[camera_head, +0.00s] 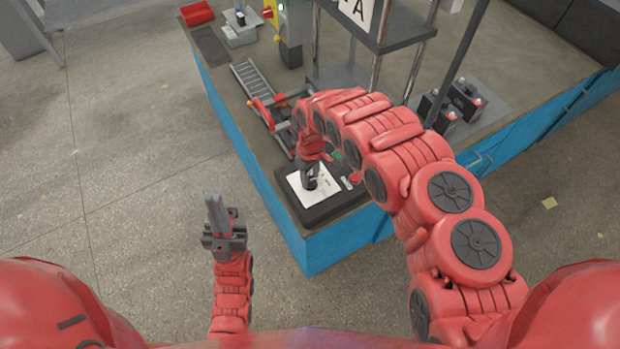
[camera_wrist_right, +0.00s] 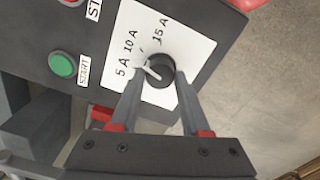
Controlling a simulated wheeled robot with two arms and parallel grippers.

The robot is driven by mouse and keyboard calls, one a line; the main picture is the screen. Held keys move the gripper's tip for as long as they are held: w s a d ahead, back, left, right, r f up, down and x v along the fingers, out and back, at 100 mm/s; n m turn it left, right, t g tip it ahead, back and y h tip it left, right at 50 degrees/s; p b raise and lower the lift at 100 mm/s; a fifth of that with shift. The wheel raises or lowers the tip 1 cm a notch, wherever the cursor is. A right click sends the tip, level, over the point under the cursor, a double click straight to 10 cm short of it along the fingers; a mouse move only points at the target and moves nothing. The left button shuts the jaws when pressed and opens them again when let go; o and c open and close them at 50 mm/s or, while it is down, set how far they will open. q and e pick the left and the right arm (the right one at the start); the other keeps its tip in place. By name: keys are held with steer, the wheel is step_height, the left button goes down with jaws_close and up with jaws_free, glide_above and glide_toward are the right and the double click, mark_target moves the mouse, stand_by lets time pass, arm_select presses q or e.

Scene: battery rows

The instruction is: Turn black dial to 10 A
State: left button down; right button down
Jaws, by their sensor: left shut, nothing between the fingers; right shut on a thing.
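The black dial (camera_wrist_right: 160,73) sits on a white label plate (camera_wrist_right: 185,48) marked 5 A, 10 A and 15 A. In the right wrist view a white pointer line shows on the dial's left side, toward the 5 A and 10 A side; its exact setting is hard to tell. My right gripper (camera_wrist_right: 157,78) is shut on the dial, one finger on each side. In the head view my right gripper (camera_head: 311,183) reaches down onto the white plate of the black control box (camera_head: 337,205). My left gripper (camera_head: 214,205) is shut and empty, away from the table over the floor.
A green START button (camera_wrist_right: 62,65) and a red button (camera_head: 355,178) are on the box beside the plate. A conveyor-like rack (camera_head: 252,80) stands behind the box. Black batteries (camera_head: 465,98) stand on the right, near a shelf on posts. The floor at left is clear.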

steer(key=shift+m+b, duration=0.3)
steer(key=shift+m, duration=0.3)
steer(key=shift+c, duration=1.9)
jaws_free()
steer(key=shift+r, duration=0.1)
